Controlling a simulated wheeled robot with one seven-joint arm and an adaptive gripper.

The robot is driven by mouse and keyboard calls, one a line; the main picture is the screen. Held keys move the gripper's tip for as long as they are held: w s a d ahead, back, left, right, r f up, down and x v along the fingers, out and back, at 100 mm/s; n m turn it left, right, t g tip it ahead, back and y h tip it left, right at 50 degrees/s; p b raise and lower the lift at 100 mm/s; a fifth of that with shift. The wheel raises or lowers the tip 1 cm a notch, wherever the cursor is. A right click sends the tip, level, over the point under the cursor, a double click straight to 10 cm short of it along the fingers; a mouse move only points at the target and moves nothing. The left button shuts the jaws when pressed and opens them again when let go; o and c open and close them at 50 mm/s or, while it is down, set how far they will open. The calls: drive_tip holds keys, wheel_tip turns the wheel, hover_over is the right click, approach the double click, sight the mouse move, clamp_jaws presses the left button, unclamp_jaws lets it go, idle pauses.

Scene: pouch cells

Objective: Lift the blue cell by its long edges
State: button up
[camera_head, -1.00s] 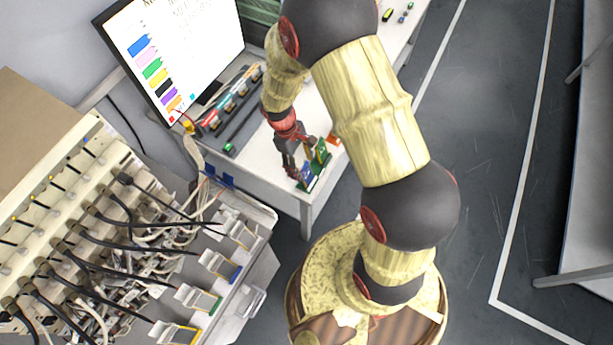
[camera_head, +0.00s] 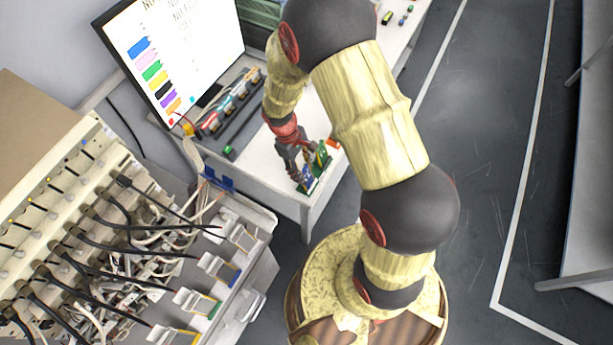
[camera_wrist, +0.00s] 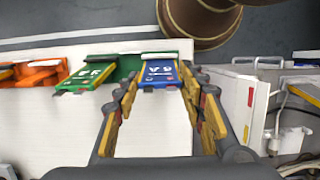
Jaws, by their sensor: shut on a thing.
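The blue cell (camera_wrist: 160,75) shows in the wrist view between my gripper's two fingers, with white marks on its face and its far end near a white and green holder. My gripper (camera_wrist: 160,92) is shut on the blue cell, one finger at each long edge. In the head view my gripper (camera_head: 300,176) is low over the near corner of the white table, and the blue cell (camera_head: 309,184) is partly hidden beside it. I cannot tell whether the cell is clear of its support.
A green cell (camera_wrist: 86,77) in a green holder (camera_wrist: 126,66) stands left of the blue cell, with orange parts (camera_wrist: 38,72) farther left. The white table (camera_head: 270,165) has bare room. A cabled rack (camera_head: 90,225) stands at the left, and a monitor (camera_head: 180,50) stands behind.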

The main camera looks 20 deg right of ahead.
drive_tip(key=p+v, duration=0.5)
drive_tip(key=v, duration=0.2)
idle(0.9)
drive_tip(key=shift+w+f, duration=0.1)
